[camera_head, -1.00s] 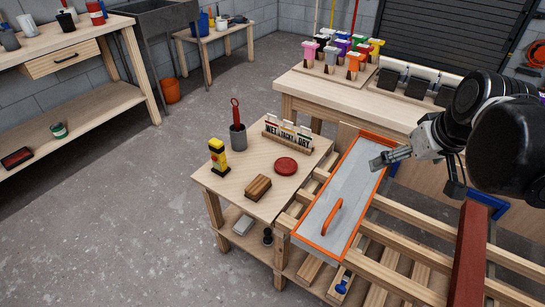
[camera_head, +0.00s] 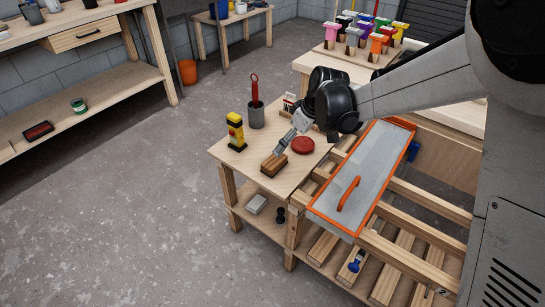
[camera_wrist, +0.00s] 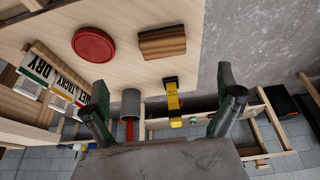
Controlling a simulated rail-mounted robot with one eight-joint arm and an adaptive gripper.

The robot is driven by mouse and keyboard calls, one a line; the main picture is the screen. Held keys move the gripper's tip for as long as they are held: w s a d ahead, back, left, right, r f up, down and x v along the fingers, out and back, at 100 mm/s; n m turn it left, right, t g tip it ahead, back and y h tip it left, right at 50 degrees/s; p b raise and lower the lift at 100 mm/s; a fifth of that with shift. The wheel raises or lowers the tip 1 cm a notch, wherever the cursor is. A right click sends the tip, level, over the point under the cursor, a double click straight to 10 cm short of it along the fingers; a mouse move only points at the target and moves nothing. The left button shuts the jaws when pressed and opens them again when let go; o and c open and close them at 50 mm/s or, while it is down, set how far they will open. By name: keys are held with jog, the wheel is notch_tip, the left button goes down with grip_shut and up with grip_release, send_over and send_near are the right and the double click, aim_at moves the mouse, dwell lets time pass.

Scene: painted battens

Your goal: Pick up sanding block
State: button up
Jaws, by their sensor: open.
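The sanding block appears to be the brown wooden block with a darker lower layer (camera_head: 272,168) on the small side table (camera_head: 233,164). It also shows in the wrist view (camera_wrist: 162,43), lying flat beyond my fingertips and roughly centred between them sideways. My gripper (camera_head: 284,147) is close to the block in the head view, reaching in from the upper right. In the wrist view my gripper (camera_wrist: 163,88) has its two fingers wide apart with nothing held. Its fingertips partly overlap the block's far side in the head view, and I cannot tell whether they touch it.
The wet/tacky/dry sign rack (camera_wrist: 60,78) is close by. An orange-edged tray (camera_head: 364,183) lies to the right.

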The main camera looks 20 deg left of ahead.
aim_at(274, 159)
jog(key=b+x, duration=0.1)
jog(key=x, duration=0.4)
jog(key=b+x, duration=0.1)
jog(key=x, duration=0.4)
jog(key=b+x, duration=0.2)
jog(key=x, duration=0.3)
jog(key=shift+s+a+r, duration=0.1)
jog(key=shift+s+a, duration=0.1)
jog(key=shift+a, duration=0.15)
jog(key=shift+r, duration=0.1)
jog(key=c, duration=1.4)
jog(key=shift+o, duration=0.2)
jog(key=shift+r+p, duration=0.3)
jog(key=shift+r, duration=0.45)
notch_tip(274, 159, up, 3)
jog(key=shift+f+p, duration=0.1)
jog(key=shift+p, duration=0.4)
jog(key=s+a+r+p, duration=0.2)
jog(key=s+a+r, duration=0.3)
jog(key=s, duration=0.5)
jog(key=shift+s+a+r+p, duration=0.15)
jog(key=shift+s+r+p, duration=0.15)
jog(key=shift+r, duration=0.55)
